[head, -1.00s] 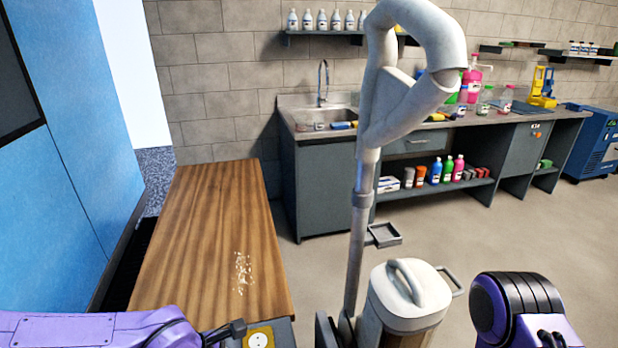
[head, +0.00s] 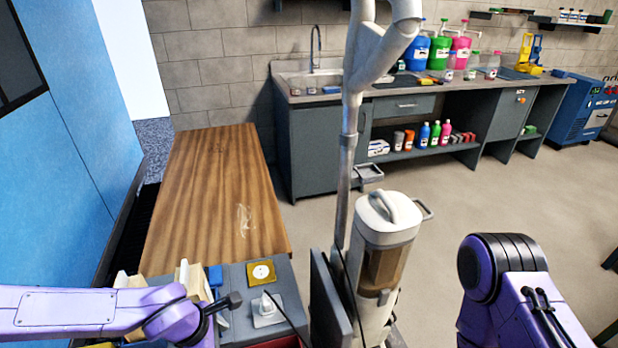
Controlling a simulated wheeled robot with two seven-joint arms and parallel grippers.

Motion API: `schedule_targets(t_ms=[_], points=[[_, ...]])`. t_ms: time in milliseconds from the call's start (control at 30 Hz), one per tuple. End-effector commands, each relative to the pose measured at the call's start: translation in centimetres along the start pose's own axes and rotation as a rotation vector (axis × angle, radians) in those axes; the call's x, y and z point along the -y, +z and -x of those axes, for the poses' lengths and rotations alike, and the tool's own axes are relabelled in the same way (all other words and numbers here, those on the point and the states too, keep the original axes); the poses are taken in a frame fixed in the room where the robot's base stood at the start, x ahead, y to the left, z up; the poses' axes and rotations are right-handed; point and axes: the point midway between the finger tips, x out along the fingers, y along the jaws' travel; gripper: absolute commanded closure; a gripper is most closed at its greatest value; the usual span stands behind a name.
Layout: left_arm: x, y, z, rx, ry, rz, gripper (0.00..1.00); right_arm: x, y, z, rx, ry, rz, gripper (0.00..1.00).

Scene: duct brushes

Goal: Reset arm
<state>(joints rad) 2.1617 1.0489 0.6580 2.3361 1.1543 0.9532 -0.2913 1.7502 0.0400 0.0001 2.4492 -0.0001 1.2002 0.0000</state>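My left arm (head: 90,312) comes in from the left, low in the head view, and ends in a dark part over a grey work surface (head: 284,284). I cannot make out its gripper fingers there. My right arm (head: 520,300) shows at the lower right as a purple link with a black ribbed joint. Its gripper is out of the frame. Neither arm is seen holding anything. A tall pale vacuum-like unit with a clear canister (head: 385,262) and a thick upright pipe (head: 345,180) stands between the arms.
A wooden table (head: 215,190) with a pale smear stands behind the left arm. Small items, including a yellow square plate (head: 261,273), sit on the grey surface. A sink counter (head: 310,140) lines the back wall. Open floor (head: 440,215) lies at centre right.

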Motion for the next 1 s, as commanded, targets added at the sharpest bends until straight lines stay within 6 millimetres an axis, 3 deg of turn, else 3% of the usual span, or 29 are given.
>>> schedule_targets(t_ms=[167, 367, 533, 700, 800, 1000], points=[[1.1, -3.1, -2.5, -0.147, 0.054, -0.117, 0.32, 0.0, 0.0, 0.0, 0.001, 0.000, 0.000, 1.00], [4.0, -8.4, -6.3, -0.361, 0.105, -0.394, 0.32, 0.0, 0.0, 0.0, 0.001, 0.001, 0.000, 1.00], [8.4, -14.1, -8.9, -0.505, 0.098, -0.825, 0.32, 0.0, 0.0, 0.0, 0.001, 0.001, 0.000, 1.00], [12.7, -18.8, -9.5, -0.545, -0.019, -1.225, 0.32, 0.0, 0.0, 0.0, 0.001, 0.001, 0.000, 1.00], [14.0, -20.1, -9.4, -0.564, -0.075, -1.302, 0.32, 0.0, 0.0, 0.0, 0.001, 0.001, 0.000, 1.00], [14.6, -20.2, -9.6, -0.558, -0.091, -1.318, 0.32, 0.0, 0.0, 0.0, 0.001, 0.001, 0.000, 1.00]])
